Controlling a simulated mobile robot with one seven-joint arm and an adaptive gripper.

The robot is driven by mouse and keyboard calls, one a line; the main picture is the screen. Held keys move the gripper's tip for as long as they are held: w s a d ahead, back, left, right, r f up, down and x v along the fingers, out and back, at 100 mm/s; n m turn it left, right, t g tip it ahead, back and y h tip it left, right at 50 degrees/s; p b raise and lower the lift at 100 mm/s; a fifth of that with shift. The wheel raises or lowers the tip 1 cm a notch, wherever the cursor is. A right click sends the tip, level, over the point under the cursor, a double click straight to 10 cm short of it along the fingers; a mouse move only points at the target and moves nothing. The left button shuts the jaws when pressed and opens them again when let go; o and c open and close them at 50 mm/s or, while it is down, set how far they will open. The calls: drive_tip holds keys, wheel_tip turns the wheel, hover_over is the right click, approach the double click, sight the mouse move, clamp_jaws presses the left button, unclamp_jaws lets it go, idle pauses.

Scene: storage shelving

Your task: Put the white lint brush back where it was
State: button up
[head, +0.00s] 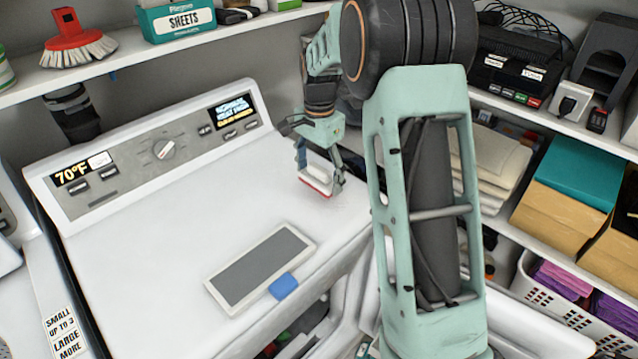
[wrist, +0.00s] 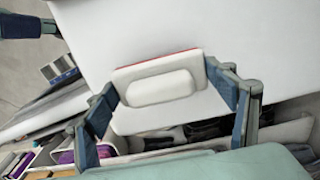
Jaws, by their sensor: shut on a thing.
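The white lint brush (wrist: 160,87) has a rounded white grip on a flat white base with a red edge. My gripper (head: 320,170) is shut on it, with one finger at each end of the brush in the wrist view. In the head view the white lint brush (head: 316,178) is low over the right part of the white machine's top (head: 200,200), near its right edge. I cannot tell whether the brush touches that surface.
A grey lint screen with a blue tab (head: 262,266) lies near the machine's front edge. The control panel (head: 150,150) rises behind. A red scrub brush (head: 75,42) sits on the upper shelf. Shelves with boxes (head: 565,190) stand right. The machine's middle top is clear.

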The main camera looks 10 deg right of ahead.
sight(319, 185)
drive_tip(key=shift+w+f, duration=0.1)
drive_tip(key=shift+f, duration=1.6)
drive_tip(key=shift+f, duration=0.15)
drive_tip(key=o, duration=1.3)
wheel_tip(319, 185, up, 12)
drive_tip(key=shift+r, duration=0.2)
